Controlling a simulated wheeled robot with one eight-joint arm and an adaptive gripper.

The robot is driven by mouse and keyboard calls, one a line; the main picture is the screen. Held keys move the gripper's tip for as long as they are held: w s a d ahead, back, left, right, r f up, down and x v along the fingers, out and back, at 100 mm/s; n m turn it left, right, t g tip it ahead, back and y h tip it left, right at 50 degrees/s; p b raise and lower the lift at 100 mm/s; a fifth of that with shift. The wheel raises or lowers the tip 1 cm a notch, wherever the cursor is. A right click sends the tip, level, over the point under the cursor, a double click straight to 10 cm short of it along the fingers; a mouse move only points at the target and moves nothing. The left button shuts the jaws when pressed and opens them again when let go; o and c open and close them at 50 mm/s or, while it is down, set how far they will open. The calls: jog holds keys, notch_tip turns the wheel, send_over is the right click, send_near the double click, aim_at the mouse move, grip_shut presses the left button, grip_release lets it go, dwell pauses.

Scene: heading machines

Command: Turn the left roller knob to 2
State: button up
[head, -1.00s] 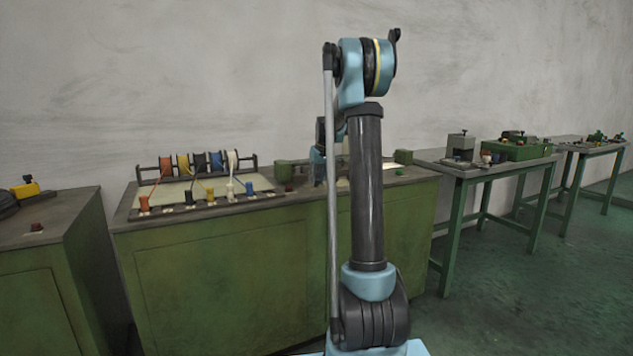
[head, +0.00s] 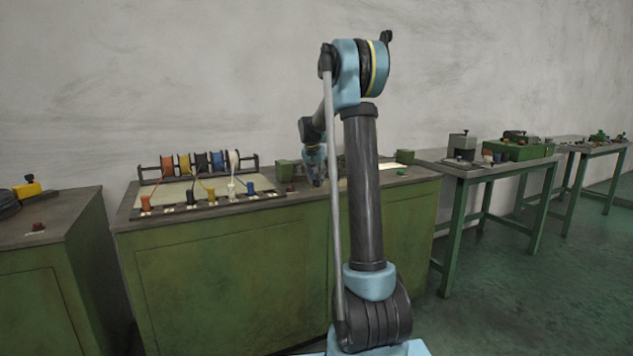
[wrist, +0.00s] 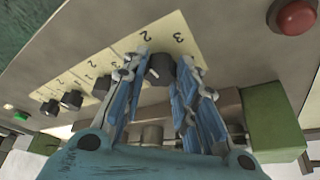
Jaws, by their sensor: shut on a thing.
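In the wrist view, a dark roller knob (wrist: 160,72) with a small pale mark sits on a pale number strip (wrist: 112,62). It is the knob nearest the red button. The digits 2 and 3 show beside it; its exact setting is hard to tell. My gripper (wrist: 163,60) has its blue-grey fingers on both sides of this knob and is shut on it. Several similar black knobs (wrist: 102,88) line up to the left, apart from the fingers. In the head view, my gripper (head: 317,181) is low over the green bench, and the knob cannot be made out.
A red button (wrist: 297,17) and a green block (wrist: 272,118) are close on the right in the wrist view. Metal rollers (wrist: 152,134) lie below the fingers. In the head view, a rack of wire spools (head: 200,163) stands left on the green bench (head: 230,250).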

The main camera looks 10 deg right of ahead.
jog(key=shift+a, duration=0.15)
dwell(0.3)
jog(key=o, duration=1)
jog(key=shift+o, duration=0.2)
jog(key=v, duration=1.2)
jog(key=shift+w, duration=0.1)
